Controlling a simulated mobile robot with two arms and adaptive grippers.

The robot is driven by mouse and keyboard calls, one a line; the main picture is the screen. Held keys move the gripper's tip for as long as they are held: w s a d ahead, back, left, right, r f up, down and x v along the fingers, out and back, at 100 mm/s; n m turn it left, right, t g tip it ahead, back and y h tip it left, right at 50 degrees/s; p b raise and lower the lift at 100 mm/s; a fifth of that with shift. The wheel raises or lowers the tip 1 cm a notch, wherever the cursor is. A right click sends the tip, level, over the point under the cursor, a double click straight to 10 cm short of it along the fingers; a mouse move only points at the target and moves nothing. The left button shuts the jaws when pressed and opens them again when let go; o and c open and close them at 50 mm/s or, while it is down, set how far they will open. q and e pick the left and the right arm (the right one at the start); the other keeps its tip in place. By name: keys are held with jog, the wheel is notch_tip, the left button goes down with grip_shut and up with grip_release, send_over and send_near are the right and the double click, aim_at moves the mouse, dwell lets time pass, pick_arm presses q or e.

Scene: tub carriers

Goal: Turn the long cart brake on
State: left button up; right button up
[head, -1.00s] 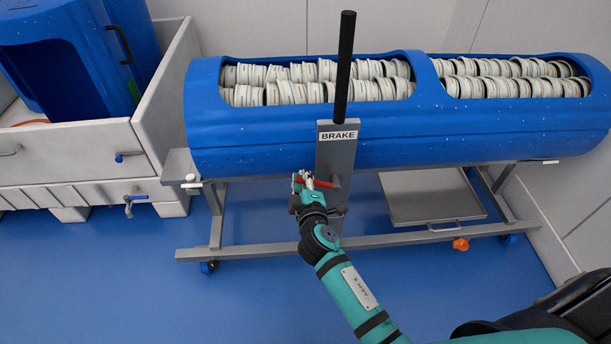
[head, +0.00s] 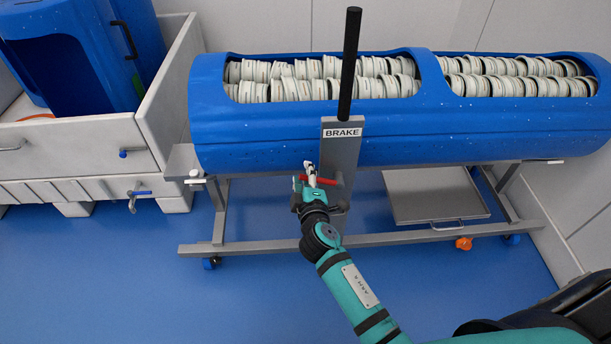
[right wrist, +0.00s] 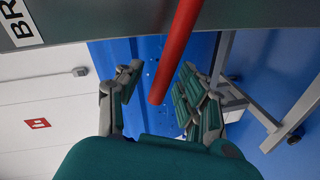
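The long cart carries a long blue tub (head: 270,140) on a grey metal frame (head: 370,240). A grey upright plate (head: 340,155) labelled BRAKE stands at its front, with a black bar (head: 349,60) rising above it. A red brake lever (head: 328,181) sticks out from the plate; it also shows in the right wrist view (right wrist: 177,50). My right gripper (head: 311,172) is at the lever. In the right wrist view its fingers (right wrist: 158,92) are apart, with the lever's end between them and no clear contact. My left gripper is not in view.
White ringed pieces (head: 310,78) fill the tub. Blue floor in front is clear.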

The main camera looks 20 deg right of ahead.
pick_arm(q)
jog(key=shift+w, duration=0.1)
pick_arm(e)
jog(key=v, duration=1.2)
jog(key=shift+f, duration=0.15)
jog(key=s+d+f+m+g, duration=0.1)
jog(key=s+f+m+g, duration=0.15)
jog(key=f, duration=0.65)
jog(key=s+d+f+m+g, duration=0.1)
jog(key=s+f+m+g, duration=0.2)
jog(key=f, duration=0.5)
jog(key=s+d+f+m+g+y, duration=0.1)
jog(key=s+f+m+g+y, duration=0.45)
jog(key=s+f, duration=0.9)
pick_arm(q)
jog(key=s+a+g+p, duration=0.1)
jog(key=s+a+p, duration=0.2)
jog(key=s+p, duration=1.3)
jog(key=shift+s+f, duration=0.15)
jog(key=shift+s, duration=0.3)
pick_arm(e)
jog(key=s+d+n+g+h, duration=0.1)
jog(key=s+d+g+h, duration=0.1)
jog(key=s, duration=1.7)
jog(key=shift+d+f+n+g, duration=0.4)
jog(key=shift+d+g, duration=0.15)
jog(key=shift+g, duration=0.15)
